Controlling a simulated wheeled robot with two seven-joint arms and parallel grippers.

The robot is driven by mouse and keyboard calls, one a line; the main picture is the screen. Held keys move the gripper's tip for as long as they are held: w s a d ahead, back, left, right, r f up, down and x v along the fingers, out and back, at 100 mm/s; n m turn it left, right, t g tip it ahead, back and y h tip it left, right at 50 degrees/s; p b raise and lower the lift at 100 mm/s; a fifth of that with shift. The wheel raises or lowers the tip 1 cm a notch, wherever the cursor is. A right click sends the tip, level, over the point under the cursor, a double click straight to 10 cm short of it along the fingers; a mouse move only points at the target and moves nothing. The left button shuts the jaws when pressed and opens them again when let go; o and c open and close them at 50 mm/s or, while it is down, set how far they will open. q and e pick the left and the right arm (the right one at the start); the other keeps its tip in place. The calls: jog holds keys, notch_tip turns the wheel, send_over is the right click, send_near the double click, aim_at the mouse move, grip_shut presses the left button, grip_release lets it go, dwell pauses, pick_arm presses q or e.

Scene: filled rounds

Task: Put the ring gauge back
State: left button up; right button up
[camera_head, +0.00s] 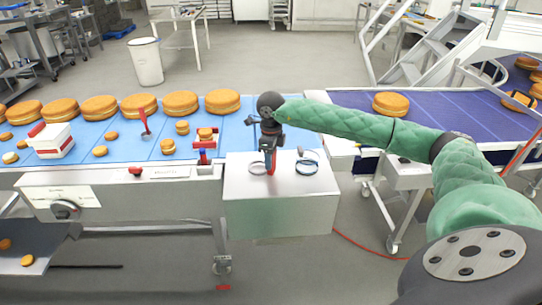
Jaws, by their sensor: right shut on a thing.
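My right gripper (270,155) is over the top of a shiny metal box at the front of the conveyor. It is shut on a narrow red upright piece (272,166), which looks like the handle of the ring gauge. A thin pale ring (258,168) shows just left of the fingers, low over the box top; I cannot tell whether it joins the red piece or touches the box. A second, darker ring (307,167) is on the box top to the right, apart from the gripper. The fingers hide part of the held thing. My left gripper is out of view.
The metal box (282,212) has free top between the gripper and the right ring. Behind and left, a blue belt (225,125) carries filled rounds (181,103), a red-and-white box (51,141) and a red-topped upright tool (144,122). A purple belt (450,115) is at right.

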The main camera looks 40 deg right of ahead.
jog(key=shift+f, duration=0.15)
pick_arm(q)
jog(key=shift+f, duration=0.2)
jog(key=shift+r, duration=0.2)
pick_arm(e)
jog(key=shift+f, duration=0.1)
jog(key=o, duration=1)
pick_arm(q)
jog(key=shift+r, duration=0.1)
pick_arm(e)
jog(key=shift+r, duration=0.25)
jog(key=shift+r+b, duration=0.25)
jog(key=shift+b, duration=0.05)
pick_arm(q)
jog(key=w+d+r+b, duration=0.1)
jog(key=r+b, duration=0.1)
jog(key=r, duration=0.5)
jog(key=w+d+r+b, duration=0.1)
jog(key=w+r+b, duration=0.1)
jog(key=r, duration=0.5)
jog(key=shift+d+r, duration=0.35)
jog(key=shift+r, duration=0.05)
pick_arm(e)
notch_tip(320, 180, up, 11)
jog(key=shift+r, duration=0.15)
